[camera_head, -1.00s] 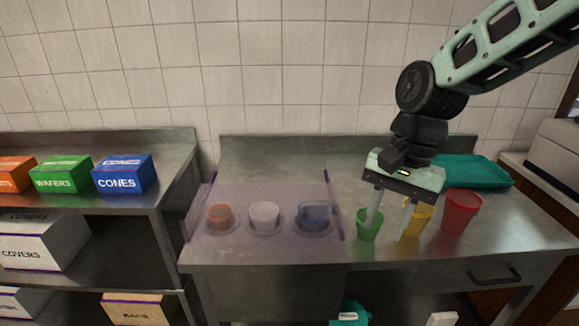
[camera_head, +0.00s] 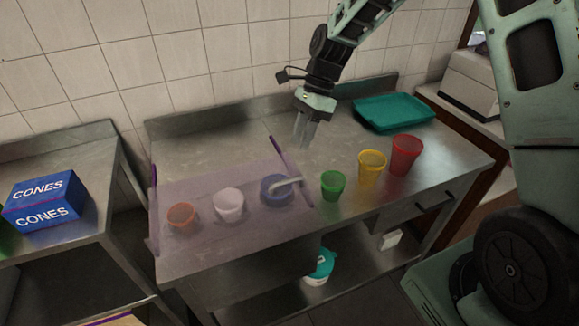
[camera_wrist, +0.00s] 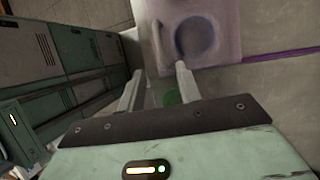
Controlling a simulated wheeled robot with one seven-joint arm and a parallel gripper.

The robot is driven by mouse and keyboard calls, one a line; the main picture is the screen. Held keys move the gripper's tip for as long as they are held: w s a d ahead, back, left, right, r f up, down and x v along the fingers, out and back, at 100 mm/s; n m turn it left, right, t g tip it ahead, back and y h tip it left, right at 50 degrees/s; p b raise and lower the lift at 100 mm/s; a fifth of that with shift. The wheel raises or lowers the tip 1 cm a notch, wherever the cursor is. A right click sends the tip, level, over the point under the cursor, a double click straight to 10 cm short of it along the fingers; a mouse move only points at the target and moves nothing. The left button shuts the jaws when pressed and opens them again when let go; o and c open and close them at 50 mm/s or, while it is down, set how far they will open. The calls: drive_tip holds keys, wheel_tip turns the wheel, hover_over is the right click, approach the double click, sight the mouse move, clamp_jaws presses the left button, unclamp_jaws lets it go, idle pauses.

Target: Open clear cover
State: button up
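The clear cover (camera_head: 205,185) is a see-through, purple-tinted box with purple edges at the left part of the steel counter. It is closed over an orange cup (camera_head: 182,218), a white cup (camera_head: 229,204) and a blue cup (camera_head: 274,189). A pale curved handle (camera_head: 287,184) shows near its right end, and in the wrist view (camera_wrist: 157,38). My gripper (camera_head: 303,144) points down, above and behind the right end of the cover, apart from the handle. In the wrist view its fingers (camera_wrist: 160,70) are spread with nothing between them; the cover (camera_wrist: 228,20) lies beyond.
Green (camera_head: 333,185), yellow (camera_head: 372,166) and red (camera_head: 405,154) cups stand right of the cover. A teal tray (camera_head: 393,112) lies at the back right. A tiled wall (camera_head: 210,55) rises behind the counter. A blue CONES box (camera_head: 42,202) sits on the left bench.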

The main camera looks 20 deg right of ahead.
sight(288, 179)
drive_tip(key=p+x, duration=0.2)
drive_tip(key=x, duration=0.7)
drive_tip(key=shift+s+a+f, duration=0.1)
drive_tip(key=shift+f, duration=0.25)
clamp_jaws()
